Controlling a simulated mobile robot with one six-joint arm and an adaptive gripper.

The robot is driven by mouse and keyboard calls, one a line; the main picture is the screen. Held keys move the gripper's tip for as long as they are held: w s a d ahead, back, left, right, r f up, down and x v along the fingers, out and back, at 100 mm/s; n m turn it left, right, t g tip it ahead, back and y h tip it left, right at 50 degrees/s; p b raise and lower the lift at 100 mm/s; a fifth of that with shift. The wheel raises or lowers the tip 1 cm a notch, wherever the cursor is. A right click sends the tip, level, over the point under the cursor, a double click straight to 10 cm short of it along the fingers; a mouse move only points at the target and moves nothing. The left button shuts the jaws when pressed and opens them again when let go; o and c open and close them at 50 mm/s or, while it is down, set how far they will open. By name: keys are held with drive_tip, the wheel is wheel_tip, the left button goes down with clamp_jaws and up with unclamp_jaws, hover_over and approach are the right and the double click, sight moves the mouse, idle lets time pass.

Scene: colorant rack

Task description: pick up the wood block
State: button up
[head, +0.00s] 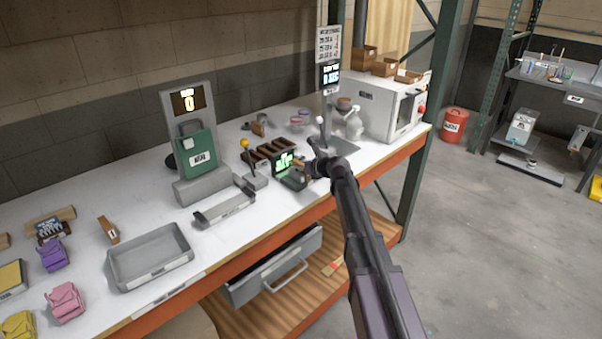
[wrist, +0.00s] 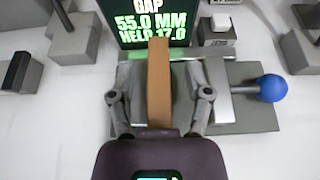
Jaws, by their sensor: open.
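My gripper (wrist: 159,96) is open, with one finger on each side of the block and a visible gap on both sides. The block's lower end is partly hidden by my gripper's body. In the head view my gripper (head: 306,172) is at the small gauge with the green display near the bench's front edge, and the block is too small to make out clearly there.
The gauge display (wrist: 155,22) stands just behind the block, reading a 55.0 mm gap and held 17.0. A blue knob (wrist: 271,88) sits to the right. A brown slotted rack (head: 268,152) is close by. An open drawer (head: 275,268) juts out below the bench.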

sight(300, 163)
drive_tip(key=shift+c, duration=0.2)
idle(0.3)
clamp_jaws()
drive_tip(key=shift+r, duration=0.15)
wheel_tip(300, 163, up, 10)
drive_tip(key=p, duration=1)
idle(0.8)
